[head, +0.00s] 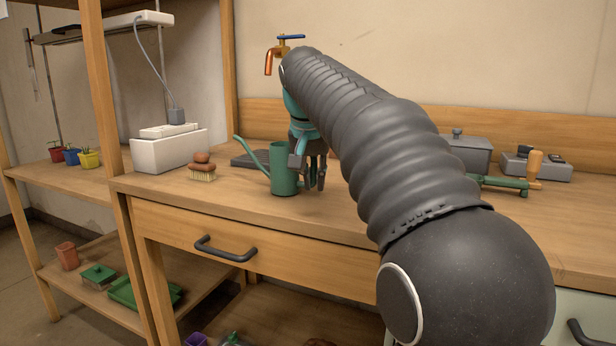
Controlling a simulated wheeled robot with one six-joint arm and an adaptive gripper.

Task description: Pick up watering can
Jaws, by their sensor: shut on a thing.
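The green watering can (284,170) stands upright on the wooden counter, with its long spout pointing up to the left. My gripper (308,168) reaches down at the can's right side and is shut on it. The fingers hide the can's right side, so I cannot see just where they grip. The can's base looks to be at counter level; I cannot tell whether it is lifted.
A brush with brown knobs (202,167) and a white box (170,150) stand left of the can. A dark ribbed mat (246,160) lies behind it. A copper tap (272,60) is above. A grey box (466,152) and green-handled tool (505,184) are at right.

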